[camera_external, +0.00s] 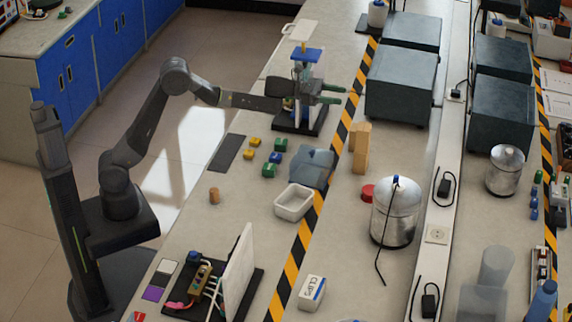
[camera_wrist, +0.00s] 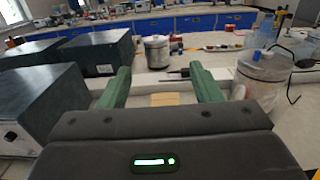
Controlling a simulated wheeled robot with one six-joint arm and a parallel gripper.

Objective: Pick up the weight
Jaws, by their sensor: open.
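My gripper (camera_external: 332,94) is at the far part of the bench in the external view, above and beside a stand with a dark base (camera_external: 300,122). Its two green fingers are apart, with nothing held between them; they also show in the wrist view (camera_wrist: 160,76). No object is plainly marked as the weight. A small brown cylinder (camera_external: 214,195) stands upright on the near left of the bench, well away from my gripper, and may be it. Small yellow (camera_external: 254,142), green (camera_external: 269,170) and blue (camera_external: 275,157) blocks lie beyond it. The wrist view does not show the cylinder.
A white tray (camera_external: 294,214), a translucent blue container (camera_external: 313,178) and wooden blocks (camera_external: 361,152) stand mid-bench. A metal pot (camera_external: 396,222) and large dark boxes (camera_external: 401,96) stand right of the striped tape. An upright white panel (camera_external: 239,272) is near the front.

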